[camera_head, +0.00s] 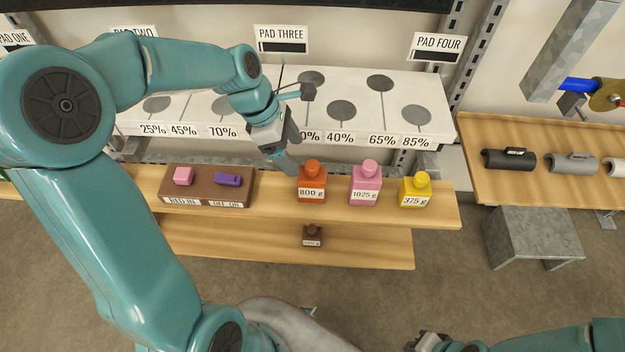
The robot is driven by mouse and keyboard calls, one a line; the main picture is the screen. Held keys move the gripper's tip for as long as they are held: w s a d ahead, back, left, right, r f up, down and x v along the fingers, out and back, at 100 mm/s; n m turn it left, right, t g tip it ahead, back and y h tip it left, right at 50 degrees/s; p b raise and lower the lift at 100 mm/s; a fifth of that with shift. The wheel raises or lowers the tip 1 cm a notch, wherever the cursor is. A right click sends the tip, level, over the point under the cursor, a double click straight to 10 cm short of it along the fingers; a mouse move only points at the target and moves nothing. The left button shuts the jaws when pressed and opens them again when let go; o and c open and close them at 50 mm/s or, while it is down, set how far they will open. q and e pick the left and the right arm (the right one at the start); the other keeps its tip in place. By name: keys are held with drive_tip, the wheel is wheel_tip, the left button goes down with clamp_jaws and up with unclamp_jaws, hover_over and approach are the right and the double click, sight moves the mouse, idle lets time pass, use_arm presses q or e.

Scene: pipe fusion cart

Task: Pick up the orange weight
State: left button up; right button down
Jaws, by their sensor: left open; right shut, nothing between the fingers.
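The orange weight (312,182), labelled 800 g, stands upright on the upper wooden shelf (440,212), with its round knob on top. My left gripper (295,130) is open and empty, above and slightly left of the orange weight in the picture. One of its fingers points down close to the knob; I cannot tell whether it touches. My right gripper (426,340) is shut and empty at the bottom edge, well away from the weight and only partly in view.
A pink weight (364,184) and a yellow weight (414,190) stand right of the orange one. A brown block (207,187) with pink and purple pieces lies left. A white panel (435,100) with grey discs rises behind. A small brown weight (312,238) sits below.

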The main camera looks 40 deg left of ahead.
sight(312, 177)
use_arm(q)
drive_tip(key=d+f, duration=0.2)
drive_tip(key=f, duration=0.1)
drive_tip(key=shift+w+d, duration=0.15)
drive_tip(key=shift+w, duration=0.25)
drive_tip(key=shift+d+f, duration=0.1)
drive_tip(key=shift+f, duration=0.45)
drive_tip(key=x, duration=0.4)
drive_tip(key=shift+d+f, duration=0.2)
drive_tip(key=shift+f, duration=0.1)
drive_tip(key=shift+w+a+f, duration=0.1)
drive_tip(key=shift+f, duration=0.05)
drive_tip(key=shift+a, duration=0.1)
drive_tip(key=shift+d, duration=0.2)
drive_tip(key=c, duration=0.4)
drive_tip(key=shift+a, duration=0.1)
clamp_jaws()
use_arm(e)
drive_tip(key=shift+s+d+f, duration=0.2)
drive_tip(key=shift+s+f, duration=0.05)
